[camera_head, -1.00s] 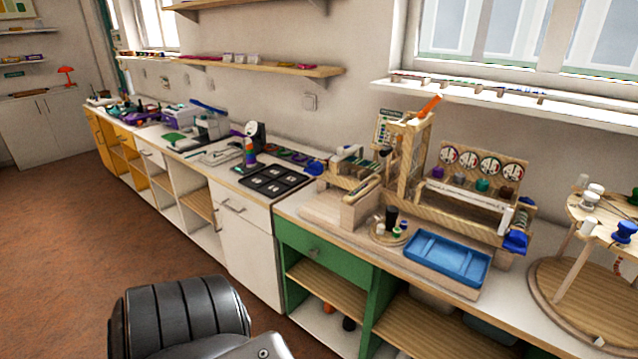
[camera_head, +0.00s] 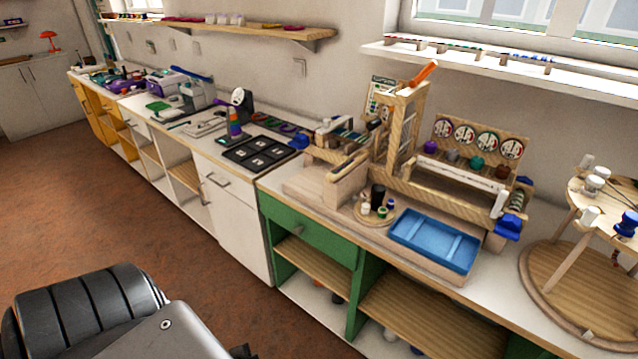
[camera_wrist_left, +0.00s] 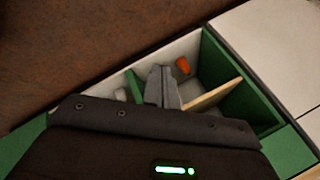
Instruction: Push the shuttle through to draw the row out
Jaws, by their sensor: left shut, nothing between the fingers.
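A wooden bead loom (camera_head: 402,135) stands on the worktop at right, with a tall upright frame and an orange-handled piece (camera_head: 422,74) on top. A long pale bar (camera_head: 462,174) runs across its right half. A light wooden block (camera_head: 343,182) stands at its left end. I cannot tell for certain which part is the shuttle. My left arm shows at the lower left of the head view, well short of the loom. My left gripper (camera_wrist_left: 163,78) is shut and empty in the wrist view, above the open shelves of the green cabinet. My right gripper is not in view.
A blue tray (camera_head: 435,240) lies in front of the loom, beside a small round board (camera_head: 374,214) with spools. A round wooden stand (camera_head: 580,272) with spools is at right. The green cabinet (camera_head: 309,239) is below. A black tray (camera_head: 258,154) lies further left.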

